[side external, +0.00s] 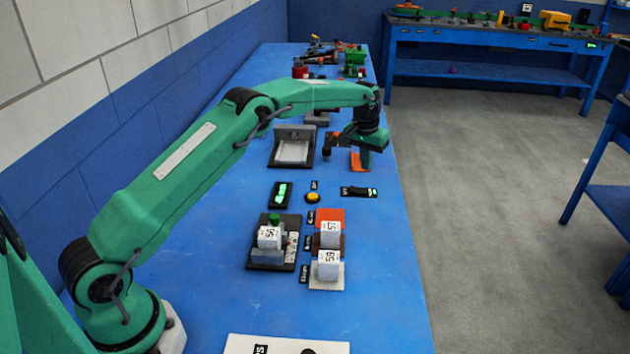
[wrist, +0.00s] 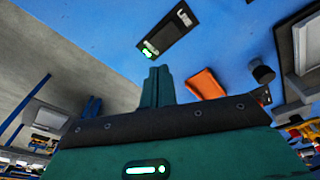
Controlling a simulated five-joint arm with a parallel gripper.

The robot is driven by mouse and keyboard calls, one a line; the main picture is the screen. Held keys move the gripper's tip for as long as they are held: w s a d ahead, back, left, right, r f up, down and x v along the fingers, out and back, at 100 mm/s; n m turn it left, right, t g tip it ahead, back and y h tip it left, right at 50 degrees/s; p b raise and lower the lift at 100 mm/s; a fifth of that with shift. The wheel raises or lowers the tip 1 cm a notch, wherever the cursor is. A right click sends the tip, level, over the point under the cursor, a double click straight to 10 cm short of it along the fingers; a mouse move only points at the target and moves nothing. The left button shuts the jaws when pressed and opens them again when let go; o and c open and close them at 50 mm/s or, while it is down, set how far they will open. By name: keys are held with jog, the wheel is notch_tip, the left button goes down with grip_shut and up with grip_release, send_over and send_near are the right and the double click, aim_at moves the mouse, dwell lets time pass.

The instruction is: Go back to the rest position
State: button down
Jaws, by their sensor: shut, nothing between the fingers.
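My green gripper (side external: 366,158) hangs over the blue table near its right edge, at the end of my outstretched arm in the side view. Its fingers (wrist: 156,78) are together, with nothing held, in the wrist view. An orange piece (side external: 356,162) is close beside the fingers in the side view. It also lies to the right of them in the wrist view (wrist: 205,83). I cannot tell from the side view how high the fingers are above the table.
A grey tray (side external: 292,152) lies left of my gripper. White numbered cubes (side external: 327,264) stand on pads closer in. The blue table (side external: 215,290) is bare beside them.

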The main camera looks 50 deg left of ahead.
jog(key=shift+r, duration=0.15)
jog(key=s+d+r+m+t, duration=0.1)
jog(key=s+d+r, duration=0.1)
jog(key=s+r, duration=0.75)
jog(key=s+d+r+t, duration=0.1)
jog(key=s+d+r, duration=0.1)
jog(key=s+r, duration=0.8)
jog(key=s+d+f+m+t, duration=0.1)
jog(key=s, duration=1.1)
jog(key=s+d+f+m+t, duration=0.1)
jog(key=s+f, duration=0.1)
jog(key=s, duration=1.1)
jog(key=shift+d, duration=0.2)
